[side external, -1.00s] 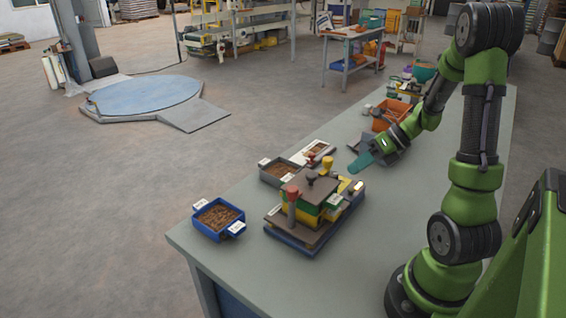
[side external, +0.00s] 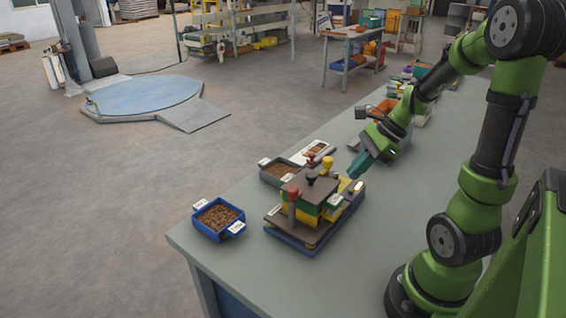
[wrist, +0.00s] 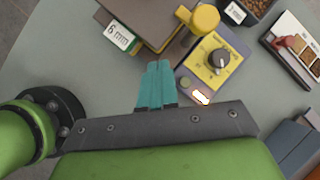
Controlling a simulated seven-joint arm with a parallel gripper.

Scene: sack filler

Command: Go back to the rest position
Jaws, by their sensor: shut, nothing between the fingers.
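My gripper (side external: 361,164) has teal fingers, and they are together with nothing between them. In the side view it hangs over the bench, just right of the sack filler (side external: 312,203), pointing down and to the left. In the wrist view my teal fingertips (wrist: 159,66) lie close together near the filler's brown top plate (wrist: 140,22) and its yellow control panel (wrist: 216,62) with a black knob. I cannot tell how high the fingers are above the bench.
A blue bin (side external: 218,219) of brown pieces stands at the bench's left. A grey bin (side external: 281,171) and a white tray (side external: 313,151) stand behind the filler. An orange bin (side external: 383,111) is farther back. The bench's right front (side external: 400,210) is clear.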

